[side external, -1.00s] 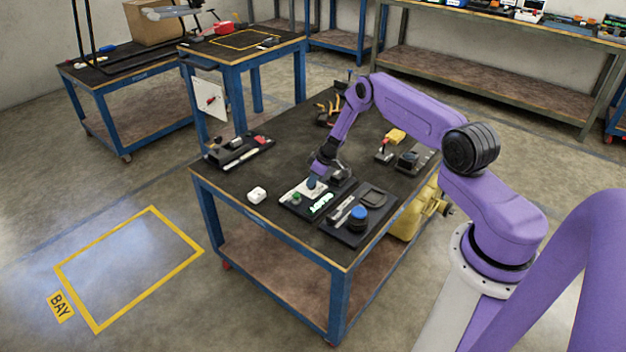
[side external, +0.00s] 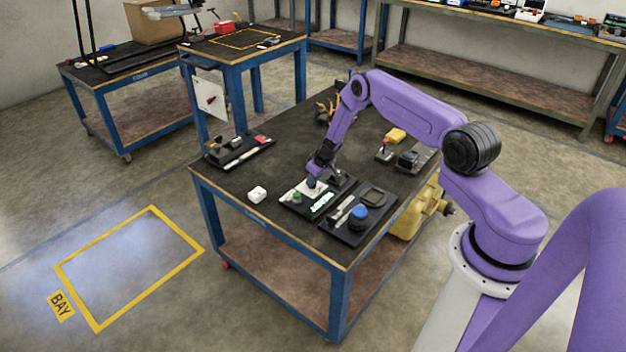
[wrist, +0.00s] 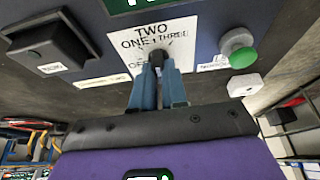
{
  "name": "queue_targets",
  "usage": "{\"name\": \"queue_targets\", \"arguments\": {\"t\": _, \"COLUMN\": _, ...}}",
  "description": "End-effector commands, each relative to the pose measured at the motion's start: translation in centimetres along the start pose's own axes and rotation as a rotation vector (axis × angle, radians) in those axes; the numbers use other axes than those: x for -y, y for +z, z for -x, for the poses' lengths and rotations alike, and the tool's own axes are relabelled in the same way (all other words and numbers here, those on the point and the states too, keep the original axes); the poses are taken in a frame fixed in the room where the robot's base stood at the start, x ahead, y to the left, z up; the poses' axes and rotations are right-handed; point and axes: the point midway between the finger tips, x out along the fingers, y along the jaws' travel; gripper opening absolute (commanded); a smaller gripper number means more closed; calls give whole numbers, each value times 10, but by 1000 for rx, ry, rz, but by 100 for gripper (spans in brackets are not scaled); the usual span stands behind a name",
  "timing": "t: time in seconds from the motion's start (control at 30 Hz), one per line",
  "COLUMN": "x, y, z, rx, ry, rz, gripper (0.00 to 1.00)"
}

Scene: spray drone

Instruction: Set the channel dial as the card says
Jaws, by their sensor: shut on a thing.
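The channel dial (wrist: 156,57) is a dark knob on a white plate (wrist: 125,52) lettered ONE, TWO and THREE, with a partly hidden word at lower left. My gripper (wrist: 158,70) is shut on the knob, its blue fingers covering part of the plate; I cannot tell where the pointer stands. In the side external view my gripper (side external: 311,181) reaches down to the dark panel (side external: 300,208). A green panel piece with pale lettering (wrist: 120,5) is cut off at the wrist view's top edge. I cannot make out a readable card.
A green button (wrist: 242,57) sits right of the dial, and a black block (wrist: 48,47) left of it. A neighbouring board carries a blue round cap (side external: 359,213). A small white box (side external: 257,194) lies on the bench. The bench's front left corner is clear.

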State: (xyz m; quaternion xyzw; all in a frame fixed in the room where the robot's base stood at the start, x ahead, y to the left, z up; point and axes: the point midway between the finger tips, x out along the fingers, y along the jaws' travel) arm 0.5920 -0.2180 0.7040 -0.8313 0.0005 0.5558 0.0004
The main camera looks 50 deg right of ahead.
Motion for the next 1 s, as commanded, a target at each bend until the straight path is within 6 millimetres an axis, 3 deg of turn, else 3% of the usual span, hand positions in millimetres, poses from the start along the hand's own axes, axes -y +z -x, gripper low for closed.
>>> {"name": "queue_targets", "arguments": {"t": 0.1, "x": 0, "y": -1, "z": 0, "rx": -2, "ry": 0, "rz": 1, "gripper": 0}}
{"name": "queue_targets", "arguments": {"t": 0.13, "x": 0, "y": -1, "z": 0, "rx": -2, "ry": 0, "rz": 1, "gripper": 22}}
{"name": "queue_targets", "arguments": {"t": 0.2, "x": 0, "y": -1, "z": 0, "rx": -2, "ry": 0, "rz": 2, "gripper": 38}}
{"name": "queue_targets", "arguments": {"t": 0.63, "x": -1, "y": -1, "z": 6, "rx": -1, "ry": 0, "rz": -1, "gripper": 38}}
{"name": "queue_targets", "arguments": {"t": 1.0, "x": -1, "y": -1, "z": 52, "rx": -3, "ry": 1, "rz": 1, "gripper": 38}}
